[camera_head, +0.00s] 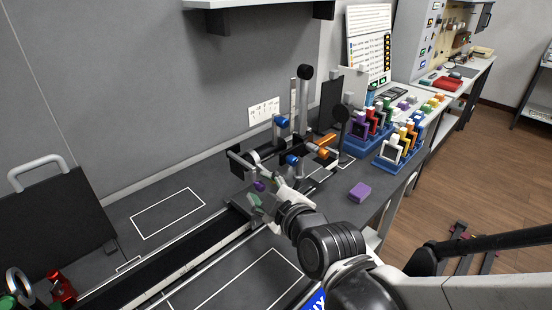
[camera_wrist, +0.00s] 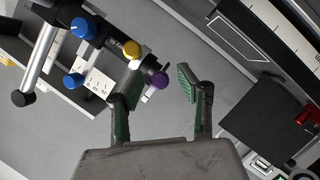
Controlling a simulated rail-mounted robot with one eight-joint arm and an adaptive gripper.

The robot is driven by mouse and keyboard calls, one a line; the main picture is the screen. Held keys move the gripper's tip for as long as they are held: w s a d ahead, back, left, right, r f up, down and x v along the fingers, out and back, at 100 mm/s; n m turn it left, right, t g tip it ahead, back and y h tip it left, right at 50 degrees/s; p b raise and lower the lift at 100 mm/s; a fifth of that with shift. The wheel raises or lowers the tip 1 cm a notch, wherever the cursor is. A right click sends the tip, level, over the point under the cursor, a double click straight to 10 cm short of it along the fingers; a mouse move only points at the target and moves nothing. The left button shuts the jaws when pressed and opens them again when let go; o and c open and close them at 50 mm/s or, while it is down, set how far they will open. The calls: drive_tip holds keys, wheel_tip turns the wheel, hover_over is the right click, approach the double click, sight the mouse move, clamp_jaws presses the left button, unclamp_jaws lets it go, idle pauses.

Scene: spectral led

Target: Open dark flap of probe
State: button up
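A bench device (camera_head: 283,158) with blue, purple and orange knobs stands at the middle of the bench in the head view. I cannot tell which part is the probe's dark flap. A purple knob (camera_head: 259,186) sits on the device's near side and also shows in the wrist view (camera_wrist: 158,80). My gripper (camera_head: 266,194) is at this near side. In the wrist view my gripper (camera_wrist: 161,72) is open, with green-padded fingers apart. The purple knob appears between them, nearer the left finger; I cannot tell whether they touch. Blue knobs (camera_wrist: 84,27) and a yellow knob (camera_wrist: 132,49) lie left of it.
Blue racks (camera_head: 398,158) with coloured pieces stand to the right. A purple block (camera_head: 360,192) lies on the bench near its right edge. A dark panel with a handle (camera_head: 58,225) stands at the left. The white-outlined area (camera_head: 168,213) is clear.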

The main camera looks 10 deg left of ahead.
drive_tip(key=shift+w+a+f, duration=0.15)
drive_tip(key=shift+w+a, duration=0.15)
drive_tip(key=shift+w, duration=0.05)
